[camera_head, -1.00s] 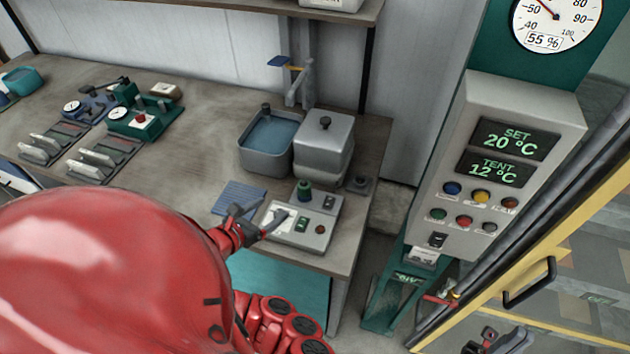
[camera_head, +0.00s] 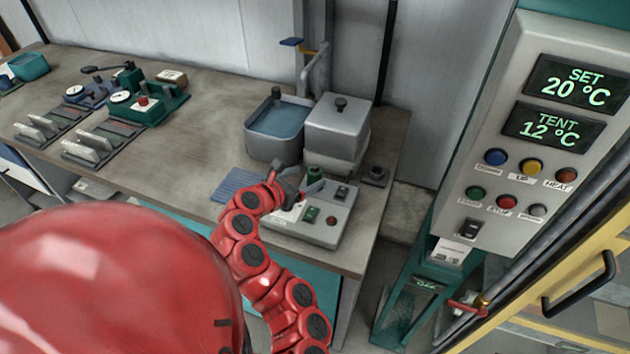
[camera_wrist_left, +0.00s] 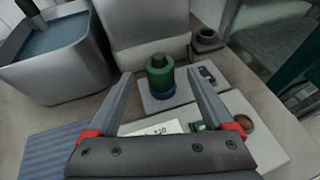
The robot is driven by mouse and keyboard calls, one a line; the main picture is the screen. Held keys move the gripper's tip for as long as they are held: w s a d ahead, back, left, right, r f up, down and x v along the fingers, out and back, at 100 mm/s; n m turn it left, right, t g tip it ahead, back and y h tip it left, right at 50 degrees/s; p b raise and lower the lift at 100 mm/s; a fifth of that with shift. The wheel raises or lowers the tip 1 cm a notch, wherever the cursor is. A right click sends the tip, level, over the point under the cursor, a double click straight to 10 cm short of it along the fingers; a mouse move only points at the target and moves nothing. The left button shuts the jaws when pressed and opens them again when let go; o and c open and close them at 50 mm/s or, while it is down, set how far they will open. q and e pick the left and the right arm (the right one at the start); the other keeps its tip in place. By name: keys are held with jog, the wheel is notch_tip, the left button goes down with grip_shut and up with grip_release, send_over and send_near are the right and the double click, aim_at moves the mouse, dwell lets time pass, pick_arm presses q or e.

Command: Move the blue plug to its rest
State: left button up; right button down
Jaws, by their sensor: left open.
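My left gripper (camera_head: 297,181) is open over the grey control box (camera_head: 328,222) at the bench's right end. In the left wrist view the fingers of the left gripper (camera_wrist_left: 161,76) point toward a green cylinder with a dark top (camera_wrist_left: 160,72), which appears between them, not gripped. A blue ring (camera_wrist_left: 161,97) shows at its base; I cannot tell whether this is the blue plug. The green cylinder also shows in the head view (camera_head: 315,175), partly hidden by the gripper. A small dark round holder (camera_head: 375,176) sits behind the box; I cannot tell if it is the rest.
A basin of water (camera_head: 274,130) and a lidded grey tank (camera_head: 337,127) stand behind the box. A blue striped mat (camera_head: 237,186) lies left of it. A control panel (camera_head: 520,130) stands to the right. The bench's middle is clear.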

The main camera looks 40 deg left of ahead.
aim_at(310, 175)
pick_arm(q)
jog(key=p+x, duration=0.1)
jog(key=x, duration=0.3)
jog(key=shift+w+f, duration=0.1)
jog(key=shift+w, duration=0.3)
grip_shut()
